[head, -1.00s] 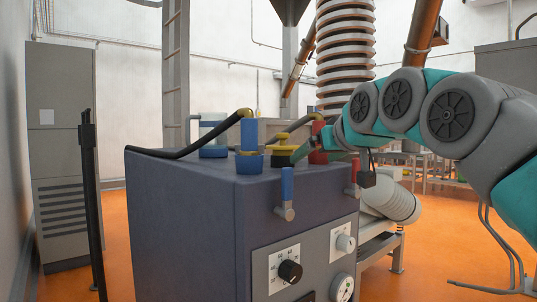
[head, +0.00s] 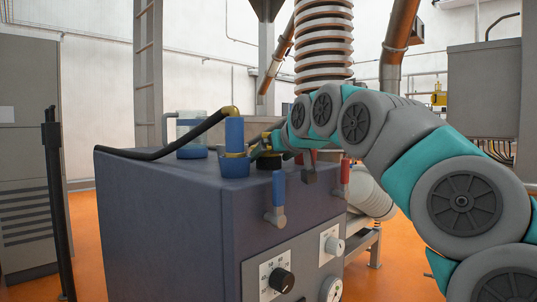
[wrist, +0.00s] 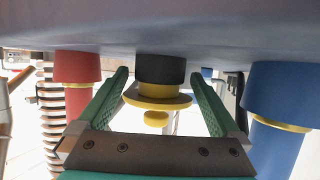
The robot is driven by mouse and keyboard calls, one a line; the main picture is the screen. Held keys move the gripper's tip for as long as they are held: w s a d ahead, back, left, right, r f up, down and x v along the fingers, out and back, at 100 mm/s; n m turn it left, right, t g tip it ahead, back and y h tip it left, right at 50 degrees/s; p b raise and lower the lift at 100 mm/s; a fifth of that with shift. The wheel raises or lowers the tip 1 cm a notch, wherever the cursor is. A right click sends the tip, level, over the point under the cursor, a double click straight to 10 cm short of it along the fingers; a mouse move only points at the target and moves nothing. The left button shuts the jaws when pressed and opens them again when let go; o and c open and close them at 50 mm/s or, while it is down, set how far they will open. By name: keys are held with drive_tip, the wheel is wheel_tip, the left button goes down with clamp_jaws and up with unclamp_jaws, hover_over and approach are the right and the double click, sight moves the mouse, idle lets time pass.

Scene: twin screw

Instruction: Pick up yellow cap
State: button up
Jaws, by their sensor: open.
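The yellow cap (wrist: 157,98) is a round disc with a small knob, sitting on a black fitting (wrist: 161,72) on the machine top. The wrist view is upside down. My gripper (wrist: 164,78) is open, with one green finger on each side of the cap and fitting, and clear gaps show. In the head view my gripper (head: 262,147) is at the cap and mostly hides it. A little yellow and part of the black fitting show there.
A blue cylinder (head: 235,133) with a black hose stands left of the cap. In the wrist view, a red fitting (wrist: 77,82) and a blue one (wrist: 279,110) flank my fingers. Small blue and red levers are on the machine (head: 160,200) front.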

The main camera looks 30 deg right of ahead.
drive_tip(key=shift+x, duration=0.75)
drive_tip(key=c, duration=1.5)
